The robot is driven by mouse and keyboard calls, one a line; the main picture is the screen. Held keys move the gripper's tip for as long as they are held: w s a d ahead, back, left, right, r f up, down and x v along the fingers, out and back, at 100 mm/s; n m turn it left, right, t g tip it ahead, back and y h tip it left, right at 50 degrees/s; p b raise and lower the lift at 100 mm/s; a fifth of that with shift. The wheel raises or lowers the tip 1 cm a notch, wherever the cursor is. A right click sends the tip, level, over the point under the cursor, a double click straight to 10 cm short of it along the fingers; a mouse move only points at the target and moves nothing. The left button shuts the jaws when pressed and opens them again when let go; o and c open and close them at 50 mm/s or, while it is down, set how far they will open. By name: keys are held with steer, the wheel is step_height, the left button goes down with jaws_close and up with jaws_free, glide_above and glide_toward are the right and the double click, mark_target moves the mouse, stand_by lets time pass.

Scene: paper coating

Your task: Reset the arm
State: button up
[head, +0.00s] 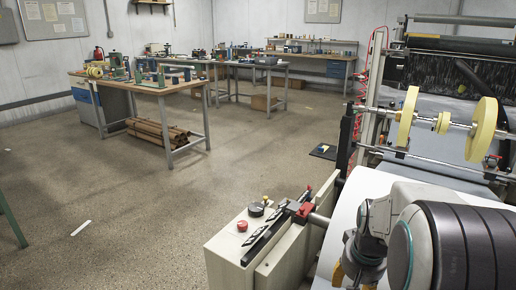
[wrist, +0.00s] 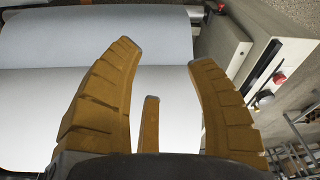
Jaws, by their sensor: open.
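My gripper (wrist: 160,60) shows in the wrist view with its yellow-brown fingers spread wide apart. It is open and nothing is between the fingers. Behind the fingers is the white paper (wrist: 100,40) of the coating machine. In the head view my arm is at the lower right, over the white paper (head: 345,215). The fingers are mostly hidden there behind my arm.
A machine end housing (head: 240,245) with a red button and a black knob stands left of my arm. Yellow rolls (head: 484,130) on a shaft are at the right. A wooden workbench (head: 150,84) stands further back. The floor (head: 120,200) between is mostly clear.

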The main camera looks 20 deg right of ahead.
steer(key=s+a+r+n+p, duration=0.3)
steer(key=s+a+r+p, duration=0.2)
steer(key=a+r, duration=0.3)
steer(key=s+a+r+n+t+y+p, duration=0.1)
steer(key=s+a+r+n+p, duration=0.2)
steer(key=a+r, duration=0.6)
steer(key=s+r+p, duration=0.1)
steer(key=s+p, duration=0.1)
steer(key=shift+n+t+p, duration=0.3)
steer(key=shift+p, duration=0.05)
steer(key=shift+o, duration=0.4)
